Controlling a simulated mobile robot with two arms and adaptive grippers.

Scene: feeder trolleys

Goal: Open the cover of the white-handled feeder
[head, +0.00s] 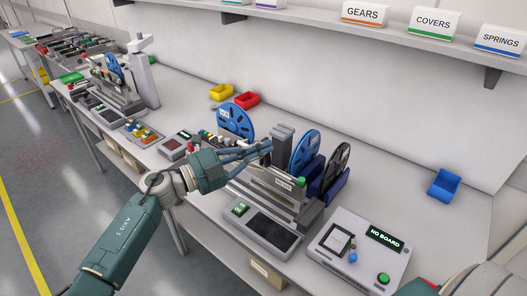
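A feeder machine (272,186) stands on the bench in the middle, with a dark post and reels beside it. One blue reel (235,120) stands behind my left gripper; another blue reel (304,152) and a black reel (338,165) stand to its right. My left gripper (268,147) reaches in from the left over the feeder machine, its fingers pointing right. The fingers overlap the feeders, so their gap and any contact are unclear. A white handle and its cover cannot be clearly picked out; my gripper hides part of the feeders. My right gripper is out of view.
A control box (326,266) reading "NO BOARD" is at the front right. A blue bin (444,184) stands at the right; a yellow bin (221,92) and a red bin (246,100) stand at the back. A shelf (330,36) with labelled boxes overhangs. The bench between control box and blue bin is mostly clear.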

